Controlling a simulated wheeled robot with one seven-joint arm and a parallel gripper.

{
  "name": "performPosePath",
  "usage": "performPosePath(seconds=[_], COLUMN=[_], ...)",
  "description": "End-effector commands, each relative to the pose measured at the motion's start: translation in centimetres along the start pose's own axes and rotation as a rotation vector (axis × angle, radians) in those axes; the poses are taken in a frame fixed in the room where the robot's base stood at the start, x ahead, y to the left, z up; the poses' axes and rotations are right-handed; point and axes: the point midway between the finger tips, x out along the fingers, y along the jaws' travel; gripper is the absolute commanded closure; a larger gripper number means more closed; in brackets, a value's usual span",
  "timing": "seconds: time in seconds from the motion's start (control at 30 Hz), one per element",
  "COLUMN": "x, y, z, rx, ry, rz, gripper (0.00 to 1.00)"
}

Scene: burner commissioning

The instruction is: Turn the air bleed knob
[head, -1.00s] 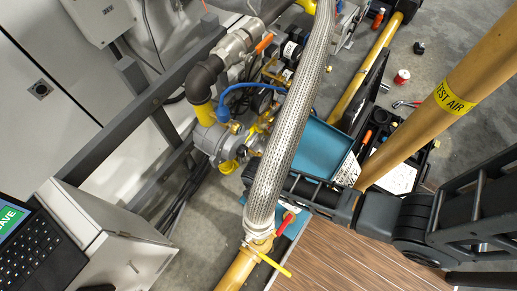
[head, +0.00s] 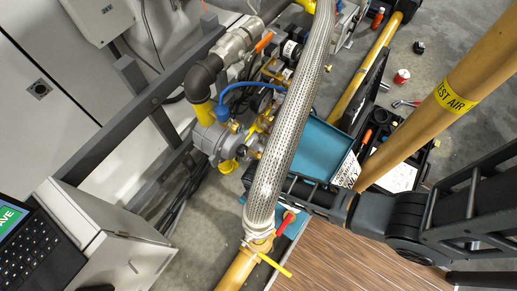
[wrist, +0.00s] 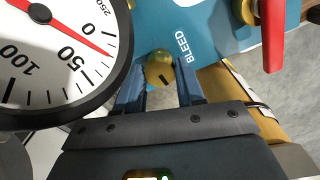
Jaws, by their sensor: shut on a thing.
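The air bleed knob (wrist: 160,66) is a small round brass knob with a dark index mark on its face. In the wrist view it sits at the edge of a teal panel (wrist: 140,25), beside white lettering that reads BLEED. My gripper (wrist: 160,80) has its two blue-grey fingers on either side of the knob and is shut on it. In the head view my forearm reaches in from the right, and the braided hose hides the gripper and knob.
A dial gauge (wrist: 55,45) is close on the left of my gripper. A red lever (wrist: 272,40) is to the right. The braided hose (head: 293,120) crosses in front of my arm. A yellow TEST AIR pipe (head: 425,120) stands nearby.

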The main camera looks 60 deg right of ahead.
Motion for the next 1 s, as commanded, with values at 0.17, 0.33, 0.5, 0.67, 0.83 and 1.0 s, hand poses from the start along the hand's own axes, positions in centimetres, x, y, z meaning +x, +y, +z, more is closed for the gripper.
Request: performPosePath(seconds=[0.17,0.33,0.5,0.67,0.83,1.0], x=[-0.01,-0.03,-0.06,-0.08,-0.06,-0.03], y=[0.02,0.02,0.02,0.03,0.02,0.01], z=[0.01,0.01,0.01,0.03,0.02,0.01], rx=[0.000,-0.019,-0.086,-0.194,-0.333,-0.462], ry=[0.000,0.000,0.000,0.000,-0.001,-0.001], rz=[0.001,0.000,0.000,0.000,0.000,0.000], gripper=[0.93,0.93,0.93,0.93,0.93,0.93])
